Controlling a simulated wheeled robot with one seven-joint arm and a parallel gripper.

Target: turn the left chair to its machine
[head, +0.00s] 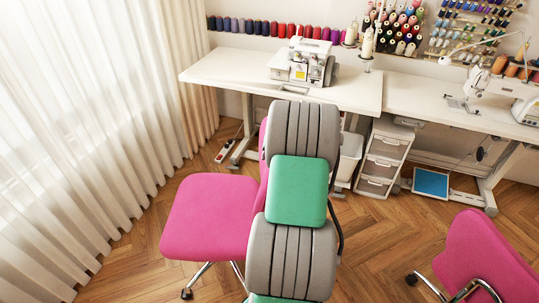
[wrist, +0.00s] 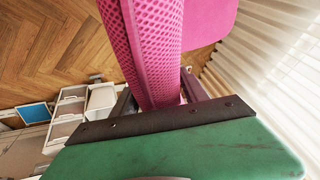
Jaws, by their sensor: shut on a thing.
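The left chair has a pink seat (head: 208,218) that points left, toward the curtain, in the head view. Only a pink sliver of its backrest (head: 263,150) shows there, behind my arm. The white machine (head: 302,62) stands on the left table, behind the chair; the seat is side-on to it. In the wrist view the pink mesh backrest (wrist: 155,45) runs down between the dark fingers of my gripper (wrist: 158,102), which is shut on it. The seat also shows at the top of the wrist view (wrist: 205,18). My arm hides the gripper in the head view.
The left table (head: 225,68) stands against the wall. White drawers (head: 384,158) and a blue-topped pedal (head: 431,183) stand under the tables. A second pink chair (head: 480,255) is at the right. A white curtain (head: 75,140) hangs at the left. Wood floor is clear around the left chair.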

